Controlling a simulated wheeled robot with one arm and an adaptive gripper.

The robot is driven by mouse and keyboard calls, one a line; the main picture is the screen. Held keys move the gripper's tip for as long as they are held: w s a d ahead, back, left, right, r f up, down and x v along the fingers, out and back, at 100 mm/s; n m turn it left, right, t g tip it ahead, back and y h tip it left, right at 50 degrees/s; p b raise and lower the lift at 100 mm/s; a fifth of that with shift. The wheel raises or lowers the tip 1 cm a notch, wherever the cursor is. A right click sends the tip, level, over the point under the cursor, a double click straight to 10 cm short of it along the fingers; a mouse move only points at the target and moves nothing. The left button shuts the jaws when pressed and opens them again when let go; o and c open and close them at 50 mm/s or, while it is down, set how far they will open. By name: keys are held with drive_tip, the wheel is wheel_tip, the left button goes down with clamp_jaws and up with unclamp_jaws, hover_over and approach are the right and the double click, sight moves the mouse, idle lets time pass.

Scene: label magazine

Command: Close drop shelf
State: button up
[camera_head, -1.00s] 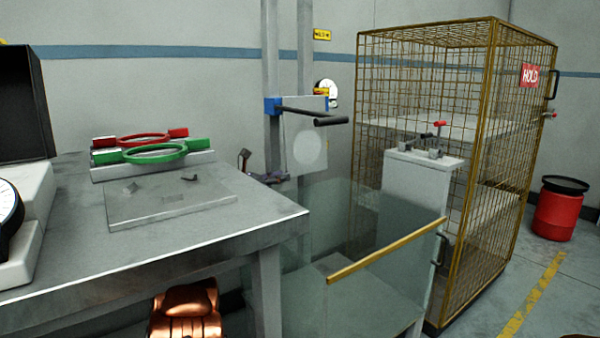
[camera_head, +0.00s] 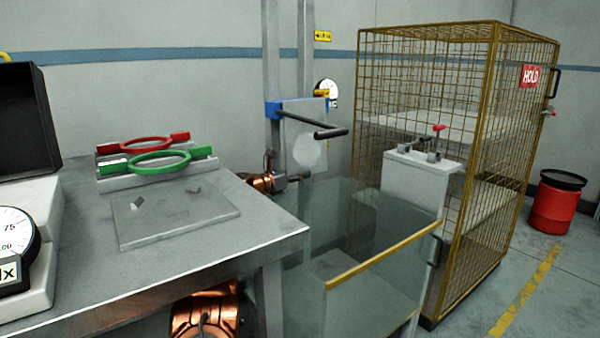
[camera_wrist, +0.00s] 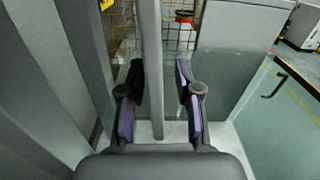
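No part is labelled as the drop shelf. A pale panel (camera_head: 302,128) with a blue top edge and a rounded light patch hangs by the grey upright posts (camera_head: 271,65) in the head view. A black handle bar (camera_head: 318,131) sticks out to its right. My gripper (camera_head: 297,178) is below the panel, near the posts, beyond the table's right edge. In the wrist view my gripper (camera_wrist: 160,75) is open, its fingers on either side of a grey vertical bar (camera_wrist: 152,60). I cannot tell whether they touch it.
A grey table (camera_head: 255,245) with red and green rings (camera_head: 160,160) stands at left. A clear-walled bin with a yellow rail (camera_head: 380,258) is front right of the posts. A wire cage (camera_head: 480,130) marked HOLD stands behind it.

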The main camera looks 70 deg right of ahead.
clamp_jaws()
idle(0.7)
